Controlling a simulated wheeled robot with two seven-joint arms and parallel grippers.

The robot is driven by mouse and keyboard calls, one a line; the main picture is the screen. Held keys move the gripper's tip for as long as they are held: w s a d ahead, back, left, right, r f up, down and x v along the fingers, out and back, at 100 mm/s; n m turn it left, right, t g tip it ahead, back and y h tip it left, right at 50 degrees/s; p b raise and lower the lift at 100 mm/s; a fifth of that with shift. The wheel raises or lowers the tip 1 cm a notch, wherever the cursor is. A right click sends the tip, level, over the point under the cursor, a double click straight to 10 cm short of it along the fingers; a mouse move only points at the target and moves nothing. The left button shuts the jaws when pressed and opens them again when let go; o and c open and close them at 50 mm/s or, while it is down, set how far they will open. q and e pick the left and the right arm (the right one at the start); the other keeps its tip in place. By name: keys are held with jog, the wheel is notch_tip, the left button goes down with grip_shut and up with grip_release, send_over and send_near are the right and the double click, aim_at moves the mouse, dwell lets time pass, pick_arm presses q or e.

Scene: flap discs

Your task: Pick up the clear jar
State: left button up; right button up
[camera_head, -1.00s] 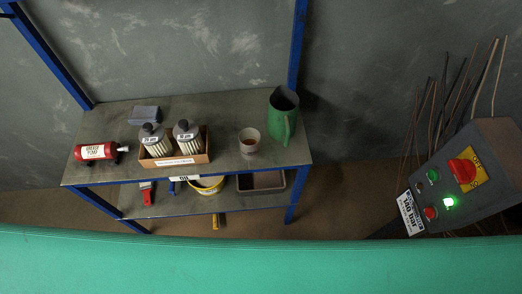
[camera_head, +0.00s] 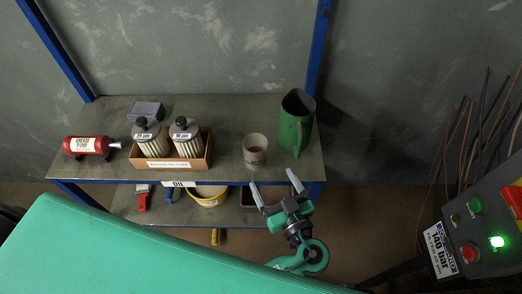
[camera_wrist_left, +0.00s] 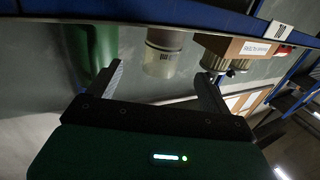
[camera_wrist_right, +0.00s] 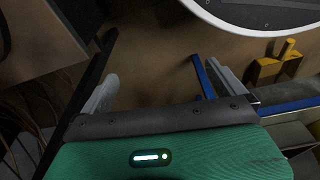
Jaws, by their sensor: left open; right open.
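The clear jar (camera_head: 255,151), a small translucent cup with brownish contents, stands upright on the shelf's upper surface, left of a green jug (camera_head: 294,128). My left gripper (camera_head: 272,180) is open and empty in front of the shelf edge, its fingers pointing toward the jar. In the left wrist view the jar (camera_wrist_left: 162,54) appears upside down, beyond and between the open fingertips (camera_wrist_left: 160,76), apart from them. My right gripper (camera_wrist_right: 162,76) is open and empty in its wrist view; the jar is not seen there.
A cardboard box (camera_head: 170,163) with two filters stands left of the jar, with a red cylinder (camera_head: 90,145) farther left. A lower shelf holds a yellow-and-white bucket (camera_head: 208,200). A control box (camera_head: 490,235) with a green light stands at right.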

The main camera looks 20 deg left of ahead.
aim_at(261, 161)
pick_arm(q)
jog(key=p+x, duration=0.1)
jog(key=x, duration=0.6)
jog(key=shift+w+a+r, duration=0.15)
jog(key=shift+w+a, duration=0.05)
jog(key=shift+a, duration=0.15)
jog(key=shift+w+a+p, duration=0.15)
jog(key=shift+a+p, duration=0.1)
jog(key=shift+p, duration=0.1)
jog(key=shift+f+p+x, duration=0.15)
jog(key=shift+p+x, duration=0.2)
jog(key=shift+x, duration=0.85)
jog(key=shift+f+p+x, duration=0.1)
jog(key=shift+p+x, duration=0.25)
jog(key=shift+x, duration=0.85)
jog(key=c, duration=1.1)
jog(key=shift+c, duration=0.2)
pick_arm(e)
jog(key=s+d+f, duration=0.2)
jog(key=s+f, duration=0.4)
jog(key=f, duration=0.2)
pick_arm(q)
jog(key=shift+r, duration=0.2)
pick_arm(e)
jog(key=shift+d, duration=0.1)
